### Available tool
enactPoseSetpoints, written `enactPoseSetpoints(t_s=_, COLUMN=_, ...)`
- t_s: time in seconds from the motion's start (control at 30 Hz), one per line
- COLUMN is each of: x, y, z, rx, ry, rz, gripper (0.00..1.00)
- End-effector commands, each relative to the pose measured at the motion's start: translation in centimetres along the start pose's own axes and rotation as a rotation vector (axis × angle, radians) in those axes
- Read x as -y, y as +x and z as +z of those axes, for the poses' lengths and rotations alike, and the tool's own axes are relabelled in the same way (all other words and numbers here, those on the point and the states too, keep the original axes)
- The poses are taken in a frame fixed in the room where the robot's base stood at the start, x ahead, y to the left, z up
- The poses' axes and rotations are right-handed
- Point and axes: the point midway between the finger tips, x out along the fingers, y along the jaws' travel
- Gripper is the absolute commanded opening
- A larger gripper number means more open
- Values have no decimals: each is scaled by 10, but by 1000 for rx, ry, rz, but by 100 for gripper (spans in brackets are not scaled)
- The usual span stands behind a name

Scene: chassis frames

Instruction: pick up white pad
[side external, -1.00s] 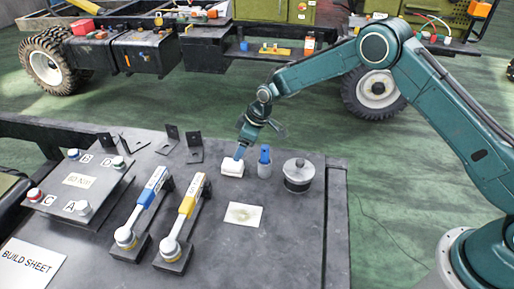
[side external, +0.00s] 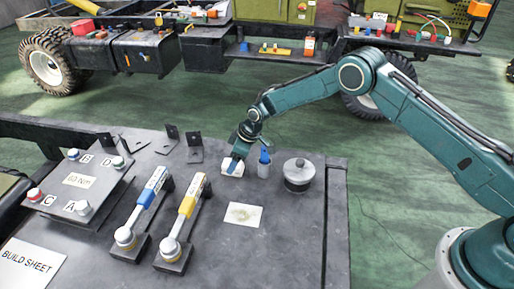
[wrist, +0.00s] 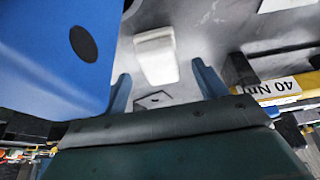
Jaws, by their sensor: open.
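The white pad (side external: 239,172) is a small rounded block on the dark table top, left of the blue-topped grey holder. My gripper (side external: 234,163) is low over it in the side view, and a blue finger covers part of the pad. In the wrist view the pad (wrist: 156,55) lies beyond the two spread blue fingertips, roughly between their directions. My gripper (wrist: 164,78) is open with nothing held between the fingers. I cannot tell whether a finger touches the pad.
The blue-topped holder (side external: 264,165) stands close right of my gripper, with a round lidded grey pot (side external: 298,176) beyond it. Black brackets (side external: 195,149) stand to the left. Blue (side external: 151,188) and yellow (side external: 192,196) handled tools and a pale sheet (side external: 243,215) lie nearer the front.

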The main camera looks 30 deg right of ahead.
Motion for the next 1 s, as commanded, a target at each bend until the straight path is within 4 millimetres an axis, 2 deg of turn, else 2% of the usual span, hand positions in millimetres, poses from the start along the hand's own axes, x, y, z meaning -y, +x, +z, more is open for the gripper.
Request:
enactPoseSetpoints(t_s=0.1, x=1, y=14, z=0, rx=0, ry=-1, rz=0, gripper=71)
enactPoseSetpoints(t_s=0.3, x=1, y=28, z=0, rx=-1, ry=0, rz=0, gripper=71)
enactPoseSetpoints(t_s=0.87, x=1, y=29, z=0, rx=-1, ry=1, rz=0, gripper=71)
enactPoseSetpoints(t_s=1.0, x=1, y=29, z=0, rx=-1, ry=1, rz=0, gripper=47)
